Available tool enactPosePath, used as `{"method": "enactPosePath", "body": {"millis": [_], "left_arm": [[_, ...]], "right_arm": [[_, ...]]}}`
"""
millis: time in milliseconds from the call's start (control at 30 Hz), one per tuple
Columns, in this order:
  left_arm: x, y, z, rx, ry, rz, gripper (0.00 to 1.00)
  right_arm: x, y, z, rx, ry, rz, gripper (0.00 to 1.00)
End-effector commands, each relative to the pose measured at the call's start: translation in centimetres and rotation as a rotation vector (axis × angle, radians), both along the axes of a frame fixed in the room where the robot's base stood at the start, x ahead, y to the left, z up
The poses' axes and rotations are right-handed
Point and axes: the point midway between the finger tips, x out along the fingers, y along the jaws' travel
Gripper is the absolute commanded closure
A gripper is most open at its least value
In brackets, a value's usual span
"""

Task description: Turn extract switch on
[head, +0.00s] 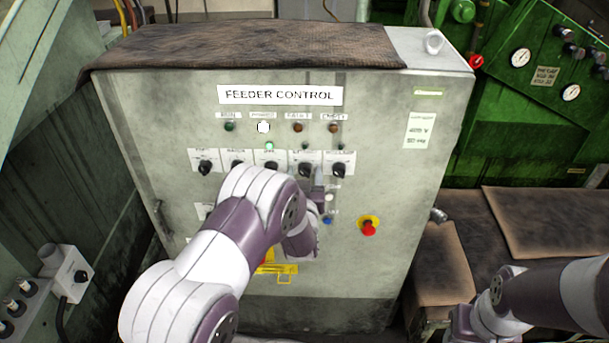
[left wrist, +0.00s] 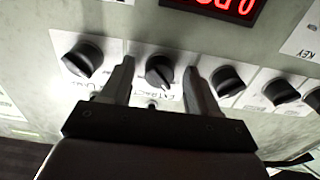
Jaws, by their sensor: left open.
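The extract switch is a black rotary knob on a white plate lettered EXTRACT. In the left wrist view the extract switch (left wrist: 160,70) lies between my two fingers, with its pale mark toward the lower right of the picture. In the head view the extract switch (head: 305,170) appears to be the fourth knob in the row. My left gripper (left wrist: 160,76) is open, with one finger on each side of the knob; I cannot tell whether they touch it. In the head view my left forearm and wrist hide most of the gripper.
The grey feeder control cabinet (head: 400,200) carries neighbouring knobs, including one on the right (head: 339,170), close beside my fingers. A red digital display (left wrist: 215,8) shows in the wrist view. A red emergency button (head: 369,228) sits lower right. My right arm is at the lower right.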

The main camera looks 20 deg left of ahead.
Motion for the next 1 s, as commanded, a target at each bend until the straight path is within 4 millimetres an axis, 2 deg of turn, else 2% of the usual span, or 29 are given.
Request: {"method": "enactPosePath", "body": {"millis": [67,233,667,1000], "left_arm": [[0.0,0.0,0.0,0.0,0.0,0.0,0.4],[0.0,0.0,0.0,0.0,0.0,0.0,0.95],[-0.1,0.0,-0.1,0.071,0.017,0.0,0.95],[0.0,0.0,-0.2,0.336,0.08,0.001,0.95]], "right_arm": [[0.0,0.0,0.0,0.0,0.0,0.0,0.57],[0.0,0.0,0.0,0.0,0.0,0.0,0.57],[0.0,0.0,-0.5,0.0,0.0,0.0,0.57],[0.0,0.0,-1.7,0.0,0.0,0.0,0.57]]}}
